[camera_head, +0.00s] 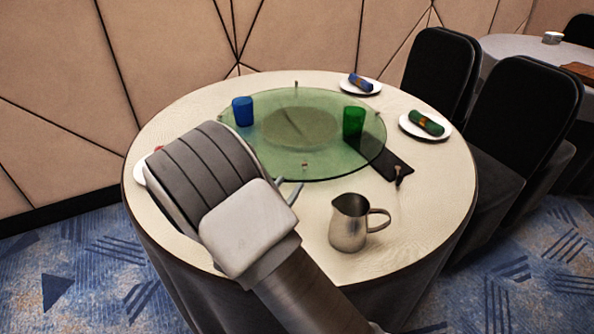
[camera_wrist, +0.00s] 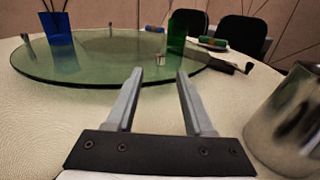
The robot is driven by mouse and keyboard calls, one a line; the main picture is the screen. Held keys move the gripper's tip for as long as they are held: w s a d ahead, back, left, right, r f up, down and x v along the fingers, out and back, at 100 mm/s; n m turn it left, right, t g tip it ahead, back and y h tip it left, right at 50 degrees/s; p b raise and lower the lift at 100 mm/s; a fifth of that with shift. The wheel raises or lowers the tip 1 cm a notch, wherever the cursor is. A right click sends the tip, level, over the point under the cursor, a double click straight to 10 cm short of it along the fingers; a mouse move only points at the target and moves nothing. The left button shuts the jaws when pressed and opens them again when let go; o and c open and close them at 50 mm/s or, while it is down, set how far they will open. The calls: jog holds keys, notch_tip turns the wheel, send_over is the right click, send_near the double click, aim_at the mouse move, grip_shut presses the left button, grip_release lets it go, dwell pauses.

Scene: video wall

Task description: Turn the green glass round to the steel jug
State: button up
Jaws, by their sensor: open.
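The green glass (camera_head: 353,121) stands upright on the right part of a round glass turntable (camera_head: 262,157). In the wrist view the green glass (camera_wrist: 177,33) is beyond my fingers, slightly right of the gap. The steel jug (camera_head: 350,224) stands on the tablecloth in front of the turntable, to the right, its handle pointing right. The jug (camera_wrist: 289,115) fills the right edge of the wrist view. My gripper (camera_wrist: 158,75) is open and empty, its fingertips near the turntable's front edge. In the head view my arm hides most of the gripper.
A blue glass (camera_head: 242,111) stands on the turntable's left. Small pegs stand up near its rim. A dark flat bar (camera_head: 384,163) with an upright knob extends past the right rim. Plates with a blue (camera_head: 360,83) and a green napkin (camera_head: 426,123) lie behind and right.

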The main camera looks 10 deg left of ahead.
jog(key=p+v, duration=0.1)
jog(key=v, duration=0.8)
jog(key=shift+c, duration=0.3)
